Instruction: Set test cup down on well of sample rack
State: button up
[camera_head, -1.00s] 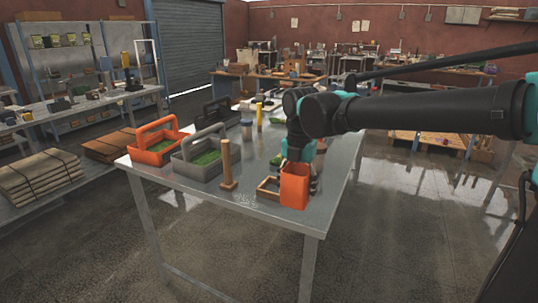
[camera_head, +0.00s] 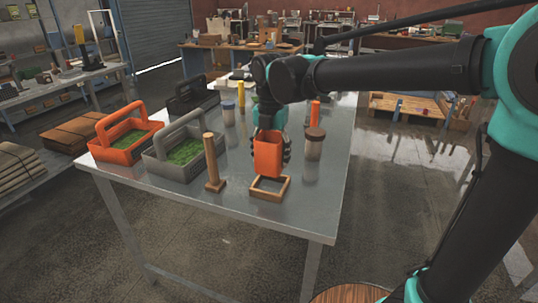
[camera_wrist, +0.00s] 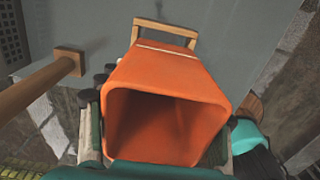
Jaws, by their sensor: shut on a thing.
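The orange test cup (camera_head: 267,158) is a tall tapered box with an open top. My gripper (camera_head: 270,146) is shut on it and holds it roughly upright. A square wooden frame (camera_head: 283,192), apparently the well of the sample rack, lies on the metal table. In the head view the cup's lower end overlaps the back of the frame; whether they touch I cannot tell. In the wrist view the empty cup (camera_wrist: 165,95) fills the middle, my gripper (camera_wrist: 160,130) has fingers on both its sides, and part of the frame (camera_wrist: 165,28) shows beyond it.
A wooden post (camera_head: 211,160) on a small base stands left of the frame. A lidded jar (camera_head: 315,145) stands to the right. Grey (camera_head: 186,160), orange (camera_head: 125,140) and black carriers stand at the left. The table's front edge is near the frame, with bare metal around it.

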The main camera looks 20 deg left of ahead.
jog(key=shift+w, duration=0.1)
jog(key=shift+f, duration=3.35)
jog(key=shift+d+f, duration=0.1)
jog(key=shift+f, duration=0.2)
jog(key=shift+f, duration=0.1)
jog(key=shift+f, duration=0.2)
jog(key=c, duration=0.4)
jog(key=shift+o, duration=0.3)
jog(key=shift+s, duration=0.2)
